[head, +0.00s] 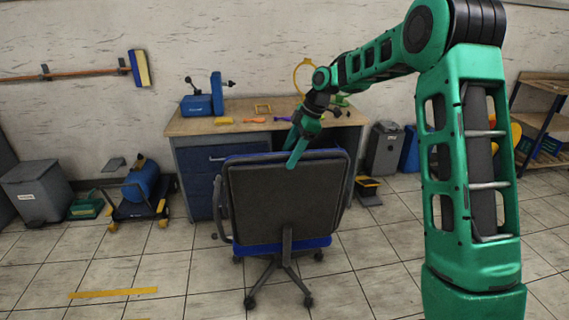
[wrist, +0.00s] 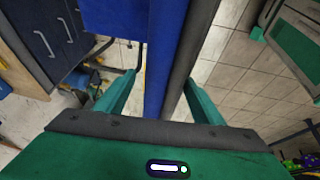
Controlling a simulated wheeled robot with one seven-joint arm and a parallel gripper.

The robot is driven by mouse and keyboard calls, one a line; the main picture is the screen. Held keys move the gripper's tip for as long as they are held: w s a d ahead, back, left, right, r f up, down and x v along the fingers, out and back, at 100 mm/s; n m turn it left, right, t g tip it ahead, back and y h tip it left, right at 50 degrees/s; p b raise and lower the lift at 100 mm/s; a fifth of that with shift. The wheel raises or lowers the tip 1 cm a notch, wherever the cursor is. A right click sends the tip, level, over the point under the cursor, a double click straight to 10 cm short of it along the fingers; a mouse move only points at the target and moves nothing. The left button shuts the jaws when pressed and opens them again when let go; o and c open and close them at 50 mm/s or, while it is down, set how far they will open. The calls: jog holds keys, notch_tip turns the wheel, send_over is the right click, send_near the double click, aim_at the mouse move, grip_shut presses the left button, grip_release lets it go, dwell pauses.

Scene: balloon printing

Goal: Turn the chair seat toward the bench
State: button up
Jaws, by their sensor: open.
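The office chair (head: 285,200) stands on the tiled floor in front of the workbench (head: 182,124). Its dark backrest shell faces the head camera, and blue padding shows along the top rim and below. Most of the seat is hidden behind the backrest. My gripper (head: 297,148) is at the top edge of the backrest. In the wrist view, my gripper (wrist: 160,100) is open, with one green finger on each side of the backrest edge (wrist: 157,70). Gaps show beside the backrest, though contact farther down is unclear.
A blue vise-like tool (head: 205,100) and small coloured items lie on the bench. A blue tank on a wheeled frame (head: 140,185) stands left, a grey bin (head: 384,147) right of the bench. A yellow strip (head: 113,292) marks open floor at front left.

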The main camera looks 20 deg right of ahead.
jog(key=v, duration=0.5)
jog(key=shift+d+r, duration=0.15)
jog(key=shift+r, duration=0.25)
jog(key=shift+s+d, duration=0.25)
jog(key=shift+s, duration=0.1)
jog(key=s+d+m+h, duration=0.1)
jog(key=s+d+m, duration=0.3)
jog(key=s, duration=0.3)
jog(key=s+d+r+m+h, duration=0.1)
jog(key=s+d+m, duration=0.25)
jog(key=s, duration=0.45)
jog(key=s+d+m+h, duration=0.1)
jog(key=s+d+m, duration=0.2)
jog(key=s+m, duration=0.3)
jog(key=s+d+f+m, duration=0.1)
jog(key=s+f+m, duration=0.1)
jog(key=s, duration=0.6)
jog(key=s+d+f+m+g, duration=0.1)
jog(key=s+m, duration=0.3)
jog(key=s, duration=0.5)
jog(key=s+d+f+m+h, duration=0.1)
jog(key=s+d+f+m, duration=0.1)
jog(key=s, duration=0.6)
jog(key=shift+s+f+m+g, duration=0.35)
jog(key=shift+s+m+g, duration=0.05)
jog(key=shift+m, duration=0.45)
